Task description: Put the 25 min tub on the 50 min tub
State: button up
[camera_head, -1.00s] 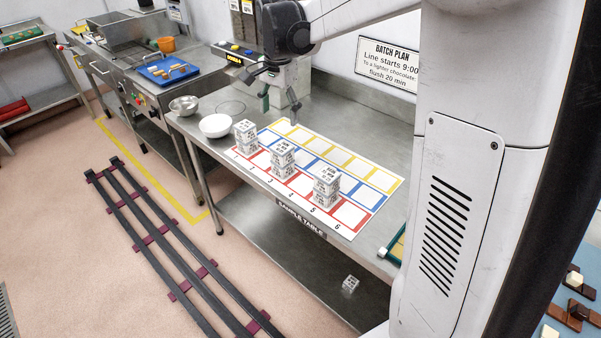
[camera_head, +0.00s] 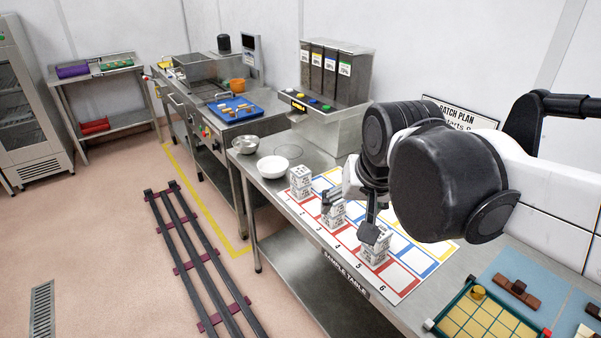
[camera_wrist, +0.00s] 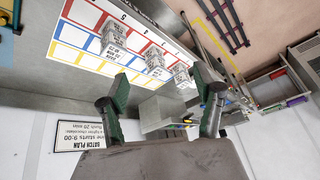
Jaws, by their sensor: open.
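White tubs with black printed labels stand in three stacks on the numbered mat: one near number 1 (camera_head: 301,182), a middle one (camera_head: 333,214) and one near number 5 (camera_head: 376,250). The labels are too small for me to tell which tub is the 25 min or the 50 min one. The stacks also show in the wrist view, the nearest (camera_wrist: 115,42), the middle one (camera_wrist: 155,64) and the farthest (camera_wrist: 181,76). My gripper (camera_wrist: 165,88) is open and empty, its fingers apart above the table. In the head view my wrist covers part of the mat and the fingers partly overlap the stacks.
The mat (camera_head: 405,284) lies on the steel sample table (camera_head: 262,187). A white bowl (camera_head: 273,168) and a metal bowl (camera_head: 245,145) stand at its left end. A dispenser (camera_head: 335,80) stands behind. A green-rimmed yellow tray (camera_head: 490,322) lies at the right.

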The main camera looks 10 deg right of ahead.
jog(key=s+a+f+n+t, duration=0.1)
jog(key=s+f+n, duration=0.2)
jog(key=s, duration=0.3)
jog(key=shift+s+t, duration=0.2)
jog(key=shift+t, duration=0.1)
jog(key=shift+a+f, duration=0.1)
